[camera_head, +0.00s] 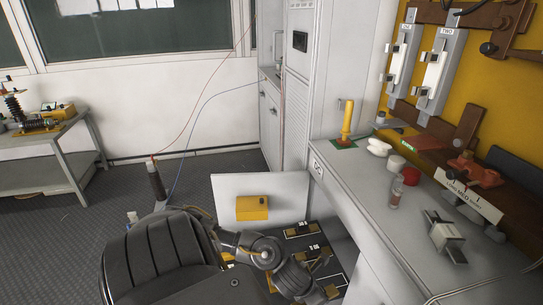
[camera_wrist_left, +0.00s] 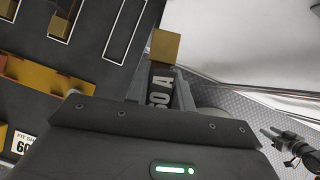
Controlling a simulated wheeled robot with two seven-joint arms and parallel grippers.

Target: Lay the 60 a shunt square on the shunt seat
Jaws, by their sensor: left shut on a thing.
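The 60 A shunt, a dark bar marked "60 A" (camera_wrist_left: 162,84) with a brass end block (camera_wrist_left: 165,46), is held in my left gripper (camera_wrist_left: 158,98) in the left wrist view. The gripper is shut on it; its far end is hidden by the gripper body. The shunt seat, with orange-yellow blocks (camera_wrist_left: 45,78) and a partly hidden "FIT SH… 60" label (camera_wrist_left: 22,143), lies left of the gripper, apart from the shunt. In the head view my left arm reaches over the dark board (camera_head: 333,268), and the fingertips are hard to make out.
Brass-ended pieces (camera_head: 301,229) lie on the dark board. A yellow box (camera_head: 252,208) stands by a white panel (camera_head: 285,186) behind it. A grey bench (camera_head: 385,215) on the right holds a bottle (camera_head: 396,192), a red lid (camera_head: 397,163) and a clamp-like block (camera_head: 446,238).

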